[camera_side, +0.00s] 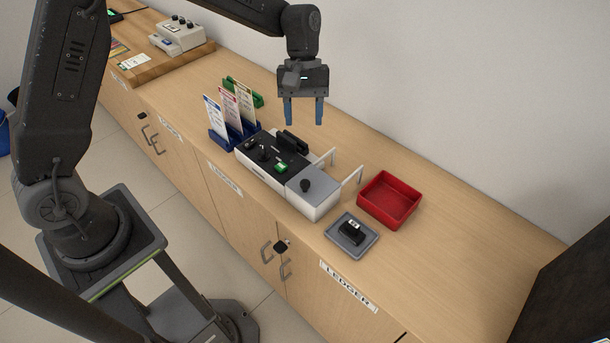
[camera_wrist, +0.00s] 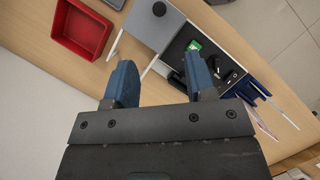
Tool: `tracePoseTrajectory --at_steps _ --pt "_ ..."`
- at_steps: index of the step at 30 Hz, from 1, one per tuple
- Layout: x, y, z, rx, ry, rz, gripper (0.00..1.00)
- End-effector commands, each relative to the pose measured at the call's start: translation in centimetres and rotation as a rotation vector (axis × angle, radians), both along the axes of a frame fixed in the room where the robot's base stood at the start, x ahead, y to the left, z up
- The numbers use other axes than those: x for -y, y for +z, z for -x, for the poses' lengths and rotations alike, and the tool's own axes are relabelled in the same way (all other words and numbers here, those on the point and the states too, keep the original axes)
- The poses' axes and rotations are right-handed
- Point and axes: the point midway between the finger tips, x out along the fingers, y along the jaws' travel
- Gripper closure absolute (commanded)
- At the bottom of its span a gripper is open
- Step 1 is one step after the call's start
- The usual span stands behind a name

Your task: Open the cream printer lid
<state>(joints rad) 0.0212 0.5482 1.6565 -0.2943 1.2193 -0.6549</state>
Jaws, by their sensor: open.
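An off-white box-shaped unit (camera_side: 327,204) stands on the counter, with a flat grey lid (camera_side: 318,180) on its right end. The lid lies level and shut and carries a black knob (camera_side: 305,185). In the wrist view the grey lid (camera_wrist: 145,25) and knob (camera_wrist: 159,9) are at the top. An off-white device (camera_side: 178,36) with small knobs stands at the far left back; I cannot tell which unit is the cream printer. My gripper (camera_side: 304,118) points down with blue fingers apart, empty, above the counter behind the box. Its fingers (camera_wrist: 158,75) also show in the wrist view.
A black-topped section (camera_side: 270,152) with small dark items and a green one adjoins the lid. White brackets (camera_side: 353,177) stand behind it. A red tray (camera_side: 388,201), grey tray (camera_side: 337,235) and blue card holder (camera_side: 219,140) flank the box. The counter's right is clear.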

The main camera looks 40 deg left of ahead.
Motion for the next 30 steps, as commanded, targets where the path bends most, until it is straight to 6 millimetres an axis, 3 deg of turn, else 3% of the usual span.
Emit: tracePoseTrajectory --at_steps 8,21,30 --pt "0.8 -2.6 0.5 -0.019 0.008 0.002 0.50" --pt "3.1 -10.6 2.9 -0.019 0.009 0.001 0.50" --pt "3.8 -13.1 3.6 -0.015 0.009 0.002 0.50"
